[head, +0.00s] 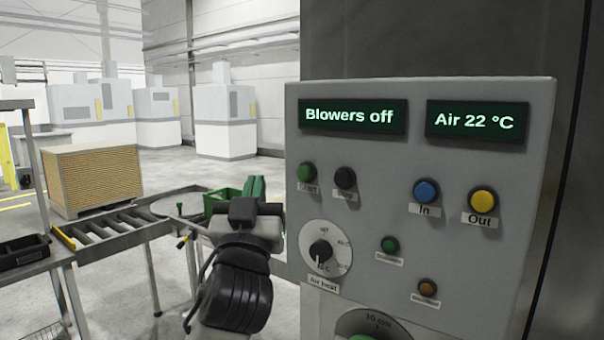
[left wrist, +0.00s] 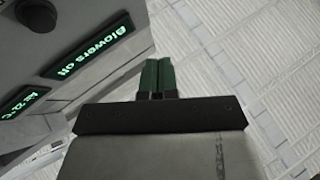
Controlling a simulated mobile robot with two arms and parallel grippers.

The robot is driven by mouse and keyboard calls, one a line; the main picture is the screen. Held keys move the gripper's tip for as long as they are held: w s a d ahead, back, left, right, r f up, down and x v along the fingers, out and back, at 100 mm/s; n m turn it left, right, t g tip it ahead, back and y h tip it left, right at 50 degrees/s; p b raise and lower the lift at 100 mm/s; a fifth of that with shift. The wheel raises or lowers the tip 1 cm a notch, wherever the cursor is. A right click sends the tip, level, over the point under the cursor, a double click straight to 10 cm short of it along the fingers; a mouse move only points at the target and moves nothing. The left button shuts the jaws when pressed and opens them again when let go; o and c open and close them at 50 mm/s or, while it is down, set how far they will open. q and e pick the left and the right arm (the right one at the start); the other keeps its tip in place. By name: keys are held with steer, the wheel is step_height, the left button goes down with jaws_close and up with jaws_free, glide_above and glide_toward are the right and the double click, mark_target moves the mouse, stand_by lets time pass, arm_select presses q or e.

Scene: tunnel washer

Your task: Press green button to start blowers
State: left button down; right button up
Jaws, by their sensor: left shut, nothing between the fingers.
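The grey control panel (head: 400,200) fills the right of the head view. Its green start button (head: 306,172) is at the upper left, beside a black stop button (head: 345,178). The left display (head: 353,116) reads "Blowers off". My left gripper (head: 256,187) is shut and empty, just left of the panel and slightly below the start button's height, apart from the button in the picture. In the left wrist view its green fingers (left wrist: 156,76) are together, with the panel's displays (left wrist: 90,45) at the upper left. A dark round knob or button (left wrist: 38,16) shows there too. My right gripper is not in view.
The panel also has a blue In button (head: 426,191), a yellow Out button (head: 483,199), a small green one (head: 390,245), an orange one (head: 428,288) and an air heat dial (head: 320,250).

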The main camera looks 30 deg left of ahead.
mark_target(304, 173)
arm_select(q)
steer(key=shift+w, duration=0.15)
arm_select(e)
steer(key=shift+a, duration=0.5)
arm_select(q)
steer(key=w, duration=0.5)
steer(key=w+b, duration=0.1)
steer(key=w, duration=0.2)
steer(key=shift+w+d, duration=0.3)
steer(key=shift+d, duration=0.05)
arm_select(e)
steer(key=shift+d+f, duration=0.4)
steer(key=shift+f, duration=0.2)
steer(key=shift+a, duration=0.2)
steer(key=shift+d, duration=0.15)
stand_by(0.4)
arm_select(q)
steer(key=shift+f, duration=0.1)
